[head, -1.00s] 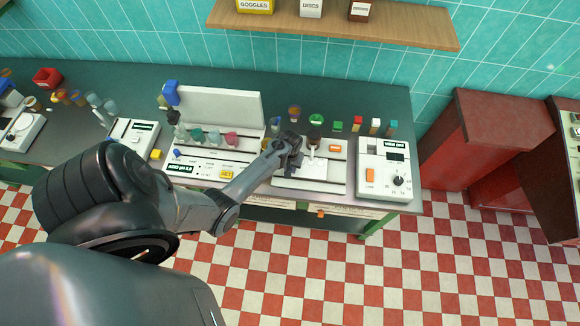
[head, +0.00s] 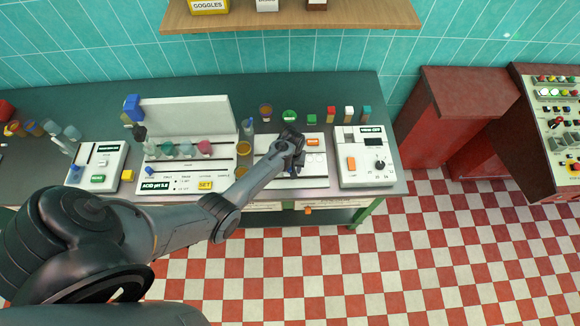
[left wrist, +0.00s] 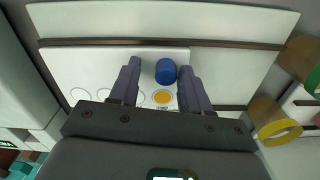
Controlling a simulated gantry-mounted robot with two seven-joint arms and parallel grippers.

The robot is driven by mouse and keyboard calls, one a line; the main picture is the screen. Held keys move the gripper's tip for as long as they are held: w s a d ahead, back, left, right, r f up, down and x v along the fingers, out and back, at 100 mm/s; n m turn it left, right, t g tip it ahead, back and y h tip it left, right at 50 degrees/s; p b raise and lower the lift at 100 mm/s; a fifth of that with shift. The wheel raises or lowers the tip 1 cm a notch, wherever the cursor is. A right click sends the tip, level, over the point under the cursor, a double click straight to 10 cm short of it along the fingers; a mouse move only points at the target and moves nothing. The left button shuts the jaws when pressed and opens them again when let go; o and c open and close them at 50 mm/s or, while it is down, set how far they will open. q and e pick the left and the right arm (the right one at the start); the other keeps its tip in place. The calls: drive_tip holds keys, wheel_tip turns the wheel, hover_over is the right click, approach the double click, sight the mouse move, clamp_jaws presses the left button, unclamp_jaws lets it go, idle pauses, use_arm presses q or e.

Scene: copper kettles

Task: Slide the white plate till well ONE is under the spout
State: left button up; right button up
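The white plate (left wrist: 102,72) lies flat in the left wrist view, with a row of round wells marked on it. One well is yellow-orange (left wrist: 162,98); the others I see are pale outlines. A short blue cylinder (left wrist: 166,70) stands between the fingers of my left gripper (left wrist: 160,80), close to the right finger and apart from the left. The gripper is open. In the head view my left gripper (head: 297,160) is low over the white station and hides part of the plate (head: 316,162). I cannot clearly make out the spout. My right gripper is out of view.
A white box with an orange switch and dial (head: 366,158) stands right of the station. Left is a pH unit (head: 172,178) with coloured flasks. Small bottles and coloured blocks (head: 331,115) line the back.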

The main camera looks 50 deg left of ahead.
use_arm(q)
drive_tip(key=shift+a, duration=0.1)
drive_tip(key=shift+r, duration=0.1)
drive_tip(key=shift+r, duration=0.2)
wheel_tip(320, 180, up, 10)
drive_tip(key=shift+r, duration=0.15)
idle(0.4)
